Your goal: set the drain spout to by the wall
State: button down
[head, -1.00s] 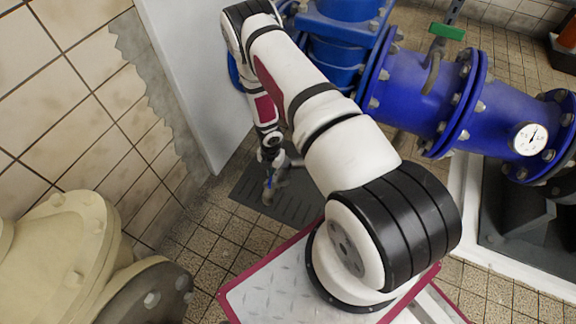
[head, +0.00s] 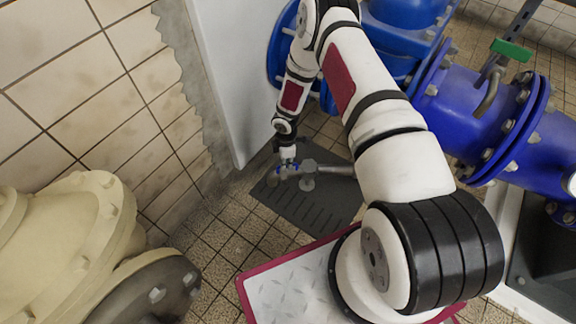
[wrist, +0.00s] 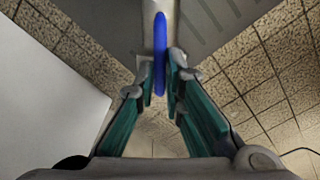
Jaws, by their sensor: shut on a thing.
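The drain spout (head: 336,170) is a grey pipe coming out from behind my arm. It reaches left over the dark floor grate, with a grey fitting at its end. A thin blue handle (wrist: 160,62) stands edge-on between my fingers in the wrist view; it shows as a small blue patch by the fitting in the head view. My gripper (wrist: 162,82) is shut on this blue handle, one teal-padded finger on each side. In the head view my gripper (head: 287,160) is small, low above the grate. The spout's root is hidden by my arm.
A tiled wall (head: 95,75) and a pale panel (head: 235,75) stand left of my gripper. The slotted grate (head: 315,208) lies below it. Blue flanged pipes (head: 480,120) fill the right. A cream flanged pipe (head: 65,235) is at lower left. Tiled floor shows between them.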

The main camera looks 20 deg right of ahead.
jog(key=shift+w+d+m+b, duration=0.15)
jog(key=shift+w+m+b, duration=0.05)
jog(key=shift+w+m, duration=0.45)
jog(key=shift+w+d+m+b, duration=0.2)
jog(key=shift+w+m, duration=0.2)
jog(key=shift+m, duration=0.35)
jog(key=shift+w, duration=0.1)
jog(key=c, duration=1.7)
grip_release()
notch_tip(320, 180, up, 12)
